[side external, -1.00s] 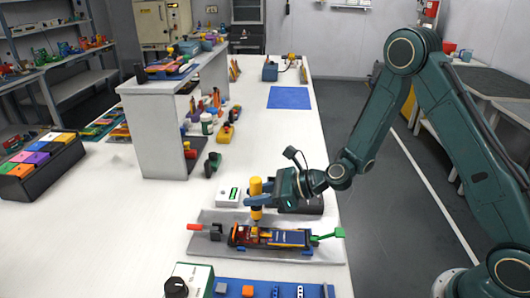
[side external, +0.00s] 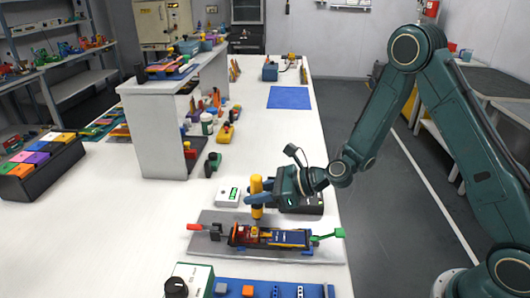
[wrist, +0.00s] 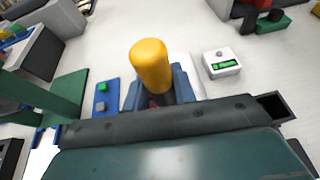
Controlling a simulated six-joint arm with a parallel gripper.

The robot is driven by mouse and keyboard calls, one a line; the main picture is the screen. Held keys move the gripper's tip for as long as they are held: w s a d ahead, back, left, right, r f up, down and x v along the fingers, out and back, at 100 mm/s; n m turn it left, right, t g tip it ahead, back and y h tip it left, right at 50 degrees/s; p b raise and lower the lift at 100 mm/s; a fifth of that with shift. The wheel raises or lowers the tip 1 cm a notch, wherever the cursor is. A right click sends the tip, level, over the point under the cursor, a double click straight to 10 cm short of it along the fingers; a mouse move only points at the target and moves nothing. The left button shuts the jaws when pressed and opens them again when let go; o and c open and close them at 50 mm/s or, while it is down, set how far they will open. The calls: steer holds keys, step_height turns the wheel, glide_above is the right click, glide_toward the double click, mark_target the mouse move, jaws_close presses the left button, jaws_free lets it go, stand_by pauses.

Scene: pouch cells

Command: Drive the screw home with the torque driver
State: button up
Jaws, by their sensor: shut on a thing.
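My gripper (side external: 262,200) is shut on the yellow torque driver (side external: 257,186), which stands upright between the fingers. In the wrist view the driver's yellow handle (wrist: 152,66) rises above the blue fingers. The driver's lower end is over the left part of the assembly (side external: 270,237), which lies on a grey plate (side external: 212,220). The assembly has red, yellow and dark blue parts. The screw is hidden or too small to make out, and I cannot tell whether the driver tip touches it.
A red-handled clamp (side external: 196,227) and a green-handled one (side external: 328,236) flank the assembly. A white box with a green display (side external: 228,197) stands behind the plate. A blue tray (side external: 262,291) and a box with a black knob (side external: 178,287) are in front. A grey shelf stands further back.

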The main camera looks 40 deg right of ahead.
mark_target(256, 177)
steer(key=shift+r, duration=3.25)
